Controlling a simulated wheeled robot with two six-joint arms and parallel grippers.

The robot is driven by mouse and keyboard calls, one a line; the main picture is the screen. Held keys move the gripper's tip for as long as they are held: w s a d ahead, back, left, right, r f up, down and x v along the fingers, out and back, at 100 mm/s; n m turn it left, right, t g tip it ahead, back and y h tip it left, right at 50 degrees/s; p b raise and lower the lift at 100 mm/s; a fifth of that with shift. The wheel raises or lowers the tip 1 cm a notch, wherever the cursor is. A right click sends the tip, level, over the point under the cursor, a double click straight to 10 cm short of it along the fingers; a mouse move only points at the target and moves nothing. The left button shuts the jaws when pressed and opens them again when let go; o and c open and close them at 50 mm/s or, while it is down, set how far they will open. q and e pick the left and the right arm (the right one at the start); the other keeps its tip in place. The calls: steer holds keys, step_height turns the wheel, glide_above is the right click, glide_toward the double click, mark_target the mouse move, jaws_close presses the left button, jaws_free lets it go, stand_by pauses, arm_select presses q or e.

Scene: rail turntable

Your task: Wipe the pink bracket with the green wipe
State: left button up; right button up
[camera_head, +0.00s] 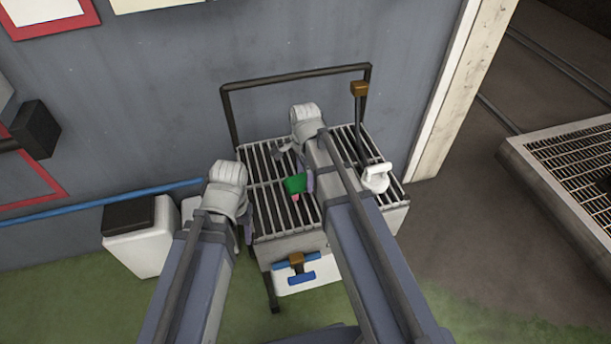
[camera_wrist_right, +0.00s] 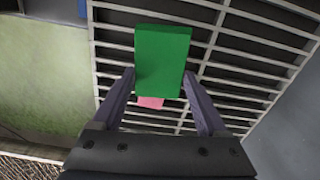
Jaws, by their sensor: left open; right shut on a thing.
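The green wipe (camera_wrist_right: 162,60) is a flat green block between the fingers of my right gripper (camera_wrist_right: 160,88), which is shut on it. It also shows in the head view (camera_head: 296,184), over the slatted cart top, partly hidden by my right arm. The pink bracket (camera_wrist_right: 150,102) shows as a small pink piece at the wipe's near edge; it also peeks out below the wipe in the head view (camera_head: 295,197). Most of it is hidden under the wipe, and I cannot tell if they touch. My left gripper (camera_head: 247,228) is open at the cart's left edge, largely hidden by its arm.
The slatted cart top (camera_head: 265,205) has a dark raised handle (camera_head: 295,75) behind it. A white object (camera_head: 375,178) stands at its right by a dark post with a brown block (camera_head: 359,89). A white bin (camera_head: 140,240) with a dark lid stands left. The wall is close behind.

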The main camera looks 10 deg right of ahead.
steer(key=shift+r+p, duration=3.75)
steer(key=shift+r, duration=0.2)
steer(key=shift+f, duration=0.1)
